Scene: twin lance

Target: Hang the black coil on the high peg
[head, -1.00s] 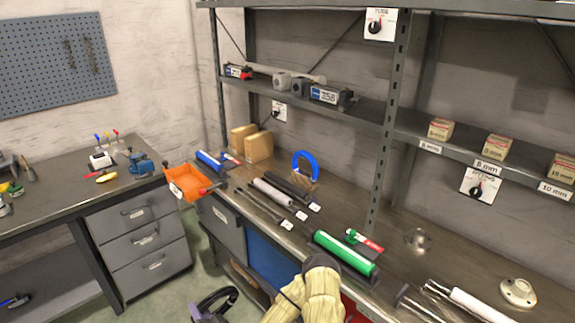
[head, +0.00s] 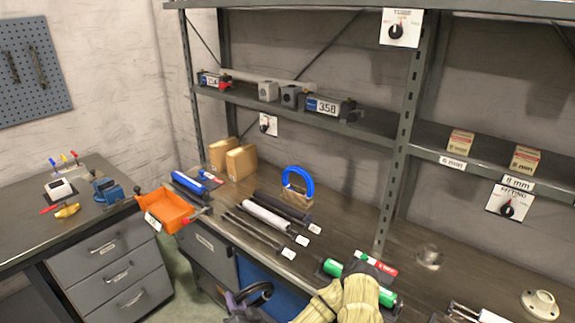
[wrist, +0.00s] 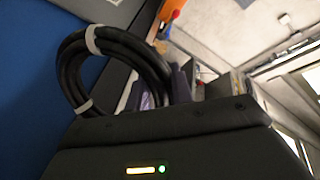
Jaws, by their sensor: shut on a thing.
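The black coil (wrist: 70,68), a bundled loop of black cable with grey ties, shows at upper left in the wrist view. My gripper (wrist: 178,84) is shut on it at its right side; the exact contact is partly hidden by the dark housing. In the head view the coil (head: 262,289) shows at the bottom centre, in front of the workbench's lower front. My gripper (head: 238,303) is beside it, low in that view. A pegboard (head: 30,95) hangs on the far left wall with two dark items on it. I cannot make out which peg is the high one.
The workbench (head: 345,236) carries rods, rollers, a blue-handled padlock shape (head: 297,186) and cardboard boxes (head: 241,162). An orange tray (head: 166,211) juts out at its left end. Shelves (head: 375,122) stand above. A grey drawer bench (head: 105,265) is at left, with a floor gap between.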

